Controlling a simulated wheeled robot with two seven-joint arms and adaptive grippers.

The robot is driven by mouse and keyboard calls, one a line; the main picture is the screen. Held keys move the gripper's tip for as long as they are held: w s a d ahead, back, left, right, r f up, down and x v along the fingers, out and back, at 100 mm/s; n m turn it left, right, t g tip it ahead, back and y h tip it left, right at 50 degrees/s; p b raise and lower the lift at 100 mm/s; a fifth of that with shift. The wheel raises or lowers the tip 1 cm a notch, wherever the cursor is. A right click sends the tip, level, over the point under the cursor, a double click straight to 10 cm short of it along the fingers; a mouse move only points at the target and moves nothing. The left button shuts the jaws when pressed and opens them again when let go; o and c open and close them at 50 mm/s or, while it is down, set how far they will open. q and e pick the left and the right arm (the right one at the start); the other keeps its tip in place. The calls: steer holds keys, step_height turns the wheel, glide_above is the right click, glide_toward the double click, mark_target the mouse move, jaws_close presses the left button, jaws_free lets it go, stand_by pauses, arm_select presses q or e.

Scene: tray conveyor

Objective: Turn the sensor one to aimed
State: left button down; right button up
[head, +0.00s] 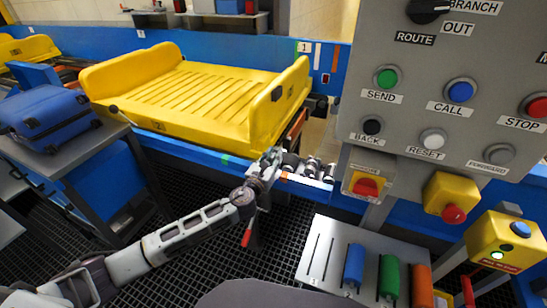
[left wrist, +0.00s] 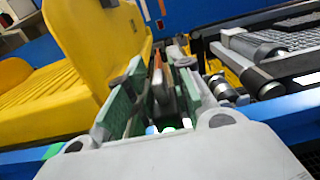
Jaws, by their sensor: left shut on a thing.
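My left gripper (head: 268,167) reaches in from the left to the blue rail at the front right corner of the yellow tray (head: 190,95). In the left wrist view its two green-lined fingers (left wrist: 160,75) stand on either side of a small grey and orange-brown part (left wrist: 166,92), which I take for sensor one. The gripper is shut on it. The fingers hide much of this part, and no number on it is readable. I cannot tell which way it faces. My right gripper is in neither view.
A grey control panel (head: 460,125) with buttons stands at the right. Below it is a sloped board (head: 322,262) with blue, green and orange handles. A blue suitcase (head: 50,118) rests at the left. A red handle (head: 247,236) hangs below the gripper.

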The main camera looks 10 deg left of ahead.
arm_select(q)
steer(key=c, duration=1.5)
jaws_free()
steer(key=shift+s, duration=0.2)
steer(key=shift+s+a, duration=0.4)
steer(key=shift+s, duration=1.5)
steer(key=shift+s+a, duration=0.4)
steer(key=shift+s, duration=1.5)
steer(key=shift+s+a, duration=0.4)
steer(key=shift+s, duration=1.5)
steer(key=shift+s, duration=0.1)
